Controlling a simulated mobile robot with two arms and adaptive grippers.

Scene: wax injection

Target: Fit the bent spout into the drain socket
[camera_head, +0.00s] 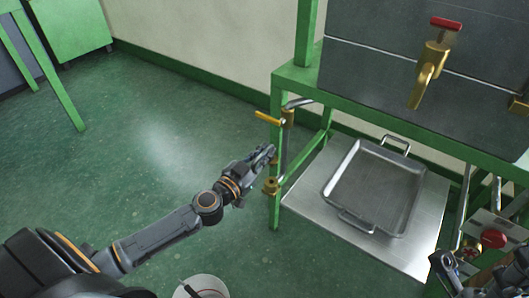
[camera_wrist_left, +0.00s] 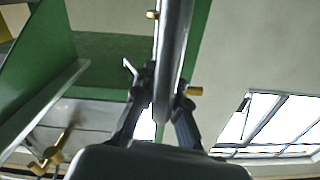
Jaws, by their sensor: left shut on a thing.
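My left gripper (camera_head: 268,156) is shut on a long grey tube, which I take for the bent spout (camera_head: 284,146). In the head view it stands nearly upright beside the green front leg, with a silver bend at its top. In the left wrist view the tube (camera_wrist_left: 172,60) runs between the fingers (camera_wrist_left: 160,98). Brass pieces show at its upper part (camera_head: 288,117) and by its lower end (camera_head: 270,186); I cannot tell which belong to it. I cannot single out the drain socket. My right gripper (camera_head: 457,264) is partly in view at the lower right; its jaws are unclear.
A grey tank (camera_head: 385,75) with a red-handled brass tap (camera_head: 431,70) stands on a green frame (camera_head: 300,78). A metal tray (camera_head: 366,193) lies on the shelf (camera_head: 309,190) below. A box with a red button (camera_head: 493,238) is at the right.

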